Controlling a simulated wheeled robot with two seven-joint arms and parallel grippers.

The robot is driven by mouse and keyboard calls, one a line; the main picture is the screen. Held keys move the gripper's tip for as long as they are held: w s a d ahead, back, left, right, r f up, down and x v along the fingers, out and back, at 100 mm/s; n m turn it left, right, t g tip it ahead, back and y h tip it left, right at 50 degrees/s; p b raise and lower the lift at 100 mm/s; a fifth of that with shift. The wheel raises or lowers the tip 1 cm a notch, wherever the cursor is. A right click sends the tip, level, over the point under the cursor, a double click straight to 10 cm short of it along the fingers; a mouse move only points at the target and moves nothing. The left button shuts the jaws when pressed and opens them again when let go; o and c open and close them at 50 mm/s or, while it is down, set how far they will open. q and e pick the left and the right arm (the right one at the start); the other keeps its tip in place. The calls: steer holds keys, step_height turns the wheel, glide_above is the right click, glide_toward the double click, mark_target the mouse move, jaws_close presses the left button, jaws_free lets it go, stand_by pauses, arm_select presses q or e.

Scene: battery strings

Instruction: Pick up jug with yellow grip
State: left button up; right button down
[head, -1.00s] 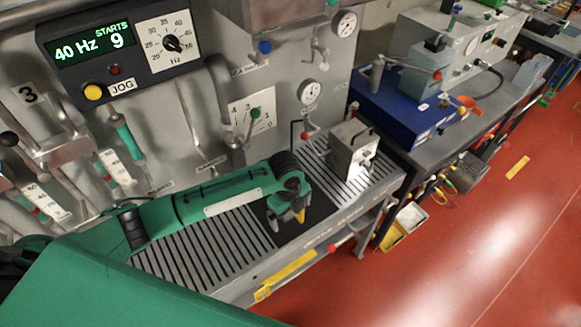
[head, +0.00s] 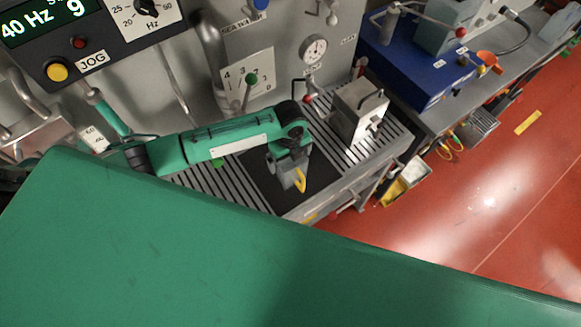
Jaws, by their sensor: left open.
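I cannot make out for certain a jug with a yellow grip. A pale, jug-like container (head: 557,23) stands on the bench at the far upper right, small and unclear; no yellow grip shows on it. My left gripper (head: 296,182) is at the end of the green arm from the left, pointing down over the dark square plate of the slatted bench. It is open, with a yellow part at its tip, and I see nothing held in it. My right gripper is not in view.
A levered panel (head: 290,28) rises behind. My green body part covers the foreground. Red floor (head: 500,190) lies open at right.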

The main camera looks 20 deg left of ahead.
arm_select(q)
step_height(320, 180, down, 5)
steer(key=b, duration=0.3)
steer(key=shift+f, duration=0.15)
steer(key=shift+c, duration=0.4)
steer(key=c, duration=0.9)
steer(key=shift+o, duration=0.2)
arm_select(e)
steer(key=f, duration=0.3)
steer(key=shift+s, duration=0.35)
arm_select(q)
steer(key=shift+r, duration=0.2)
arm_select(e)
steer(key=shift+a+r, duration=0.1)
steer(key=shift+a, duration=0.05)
